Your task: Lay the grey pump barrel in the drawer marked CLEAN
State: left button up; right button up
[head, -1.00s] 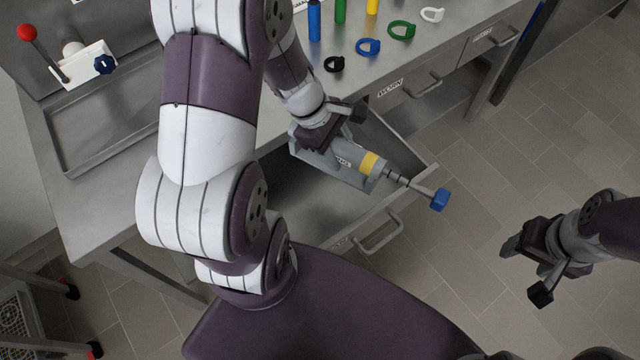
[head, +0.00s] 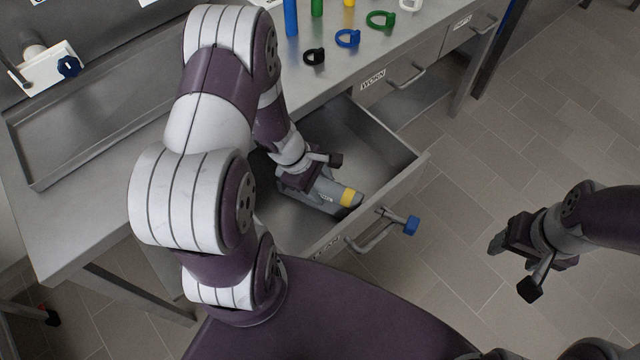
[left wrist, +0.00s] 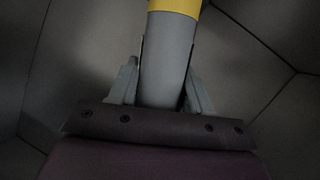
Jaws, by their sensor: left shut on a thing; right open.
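The grey pump barrel (head: 326,192) has a yellow band and a label. It lies low inside the open drawer (head: 392,140). Its blue knob (head: 411,226) shows outside the drawer front, and part of the rod between is hidden at the front wall. The drawer's front label is too oblique to read fully. My left gripper (head: 312,184) reaches into the drawer and is shut on the barrel. In the left wrist view the fingers stand on both sides of the grey barrel (left wrist: 168,60). Whether it touches the drawer floor I cannot tell. My right gripper (head: 512,264) is open and empty over the floor.
A shut drawer marked WORN (head: 373,86) is beside the open one. On the bench stand coloured cylinders and rings, including a black ring (head: 314,57) and a blue ring (head: 347,38). A metal tray (head: 40,170) lies at left. The drawer's far right part is empty.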

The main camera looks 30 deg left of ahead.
pick_arm(q)
jog(key=shift+f, duration=0.25)
jog(key=o, duration=1.3)
jog(key=shift+r, duration=0.1)
jog(key=shift+r, duration=0.3)
jog(key=p+v, duration=0.4)
jog(key=v, duration=0.7)
jog(key=shift+a+r, duration=0.1)
jog(key=shift+r, duration=0.2)
jog(key=d+r+m+y, duration=0.1)
jog(key=d+r+m, duration=0.1)
jog(key=m, duration=0.4)
jog(key=s+d+r+m+y, duration=0.1)
jog(key=d+r+m+y, duration=0.1)
jog(key=m, duration=0.4)
jog(key=s+d+r+m+y, duration=0.1)
jog(key=d+r+m, duration=0.1)
jog(key=r+m, duration=0.2)
jog(key=shift+s+d+r+m, duration=0.1)
jog(key=shift+s+m, duration=0.15)
jog(key=shift+m, duration=0.65)
